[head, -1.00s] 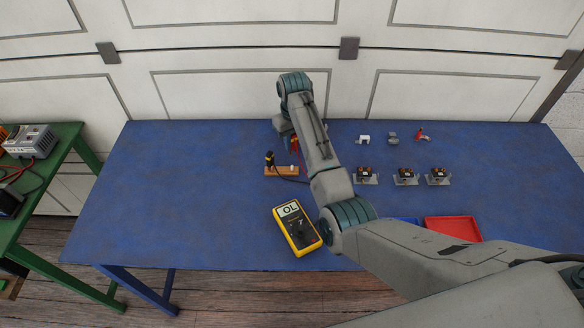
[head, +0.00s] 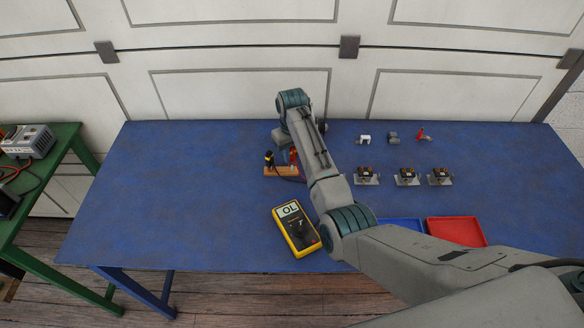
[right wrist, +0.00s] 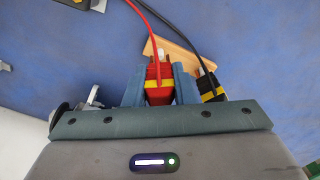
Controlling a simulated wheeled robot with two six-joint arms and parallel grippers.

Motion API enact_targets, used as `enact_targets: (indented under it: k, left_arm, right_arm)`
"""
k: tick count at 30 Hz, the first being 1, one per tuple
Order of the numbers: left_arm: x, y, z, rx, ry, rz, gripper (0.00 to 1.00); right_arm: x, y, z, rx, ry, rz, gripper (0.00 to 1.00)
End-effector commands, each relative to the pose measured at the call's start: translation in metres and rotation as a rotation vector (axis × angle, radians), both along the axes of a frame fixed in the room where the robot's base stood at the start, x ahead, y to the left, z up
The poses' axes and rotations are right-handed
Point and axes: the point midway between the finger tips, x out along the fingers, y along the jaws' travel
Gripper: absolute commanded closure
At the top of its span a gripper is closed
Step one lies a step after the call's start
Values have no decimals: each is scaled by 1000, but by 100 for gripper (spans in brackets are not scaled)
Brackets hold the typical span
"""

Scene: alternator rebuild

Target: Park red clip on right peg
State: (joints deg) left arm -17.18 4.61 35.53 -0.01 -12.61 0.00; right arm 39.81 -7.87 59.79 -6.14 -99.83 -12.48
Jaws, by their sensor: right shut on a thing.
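The red clip (head: 293,157) is held upright over the right end of the wooden peg block (head: 282,172). In the right wrist view the red clip (right wrist: 159,78) is between the two blue-grey fingers of my right gripper (right wrist: 160,85), which is shut on it. The white right peg (right wrist: 160,55) shows just beyond the clip there; in the head view the clip covers it. I cannot tell whether the clip touches the peg. The black clip (head: 269,159) stands at the block's left end and also shows in the right wrist view (right wrist: 209,86). My left gripper is not in view.
The yellow multimeter (head: 296,229) reading OL lies in front of the block, with leads running to the clips. Several small parts and units (head: 407,176) stand to the right. A blue tray (head: 400,226) and a red tray (head: 457,231) lie at the front right. The left tabletop is clear.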

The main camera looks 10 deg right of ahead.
Motion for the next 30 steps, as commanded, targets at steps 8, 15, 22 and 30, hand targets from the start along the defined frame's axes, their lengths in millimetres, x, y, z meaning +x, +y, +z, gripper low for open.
enact_targets:
  k: [8, 15, 22, 30]
  left_arm:
    - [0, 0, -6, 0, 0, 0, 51]
    - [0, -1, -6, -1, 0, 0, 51]
    - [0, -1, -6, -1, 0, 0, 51]
    - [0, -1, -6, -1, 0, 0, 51]
  right_arm:
    - [0, 0, -15, 0, 0, 0, 88]
    - [0, 0, -19, 0, 0, 0, 88]
    - [0, 0, -19, 0, 0, 0, 55]
    - [0, 0, -18, 0, 0, 0, 51]
